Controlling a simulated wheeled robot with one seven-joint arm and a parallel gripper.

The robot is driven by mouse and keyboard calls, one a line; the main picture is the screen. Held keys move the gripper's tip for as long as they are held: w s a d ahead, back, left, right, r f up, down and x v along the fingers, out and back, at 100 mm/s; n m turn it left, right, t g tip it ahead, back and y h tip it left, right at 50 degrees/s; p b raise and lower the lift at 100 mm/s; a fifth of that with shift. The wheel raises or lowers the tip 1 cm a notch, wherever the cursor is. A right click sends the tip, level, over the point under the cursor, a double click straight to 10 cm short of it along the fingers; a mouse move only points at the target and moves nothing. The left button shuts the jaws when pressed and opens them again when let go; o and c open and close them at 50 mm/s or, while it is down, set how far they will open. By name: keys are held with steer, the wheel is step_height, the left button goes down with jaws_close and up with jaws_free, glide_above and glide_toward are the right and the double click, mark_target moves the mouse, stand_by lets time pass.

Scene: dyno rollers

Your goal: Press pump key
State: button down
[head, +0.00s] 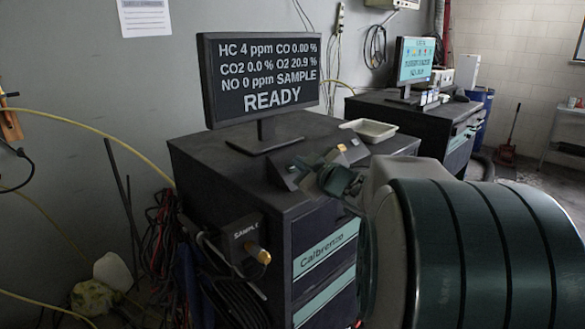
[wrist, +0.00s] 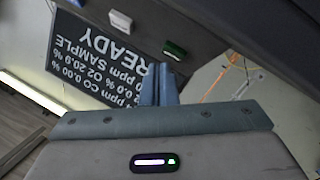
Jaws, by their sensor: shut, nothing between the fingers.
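A dark sloped key panel (head: 280,174) sits on the cabinet top in front of the monitor. A small pale orange key (head: 341,147) shows at its far end in the head view, and my gripper hides part of the panel. The wrist view shows a white key (wrist: 120,20) and a green key (wrist: 174,51); I cannot read their labels or tell which is the pump key. My gripper (head: 316,176) is shut and empty close to the panel. In the wrist view its fingertips (wrist: 159,72) appear just below the green key; contact cannot be told.
The monitor (head: 262,77) reads READY with gas values. The dark cabinet (head: 230,180) has a SAMPLE box (head: 240,238) on its side and a white tray (head: 368,130) on top. Cables hang at left. A second desk with a screen (head: 414,61) stands behind.

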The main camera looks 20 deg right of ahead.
stand_by(0.3)
steer(key=shift+w+a+f, duration=0.1)
steer(key=shift+w+f, duration=0.2)
steer(key=shift+f, duration=0.05)
steer(key=shift+b, duration=0.3)
steer(key=shift+r, duration=0.1)
steer(key=shift+s+r+p, duration=0.3)
steer(key=shift+p, duration=0.2)
steer(key=s+r+p, duration=0.1)
steer(key=s+d+r+p, duration=0.1)
steer(key=r+p, duration=0.1)
steer(key=s+r+p, duration=0.1)
steer(key=p, duration=0.1)
steer(key=shift+s+d+r, duration=0.25)
steer(key=shift+s, duration=0.05)
stand_by(0.3)
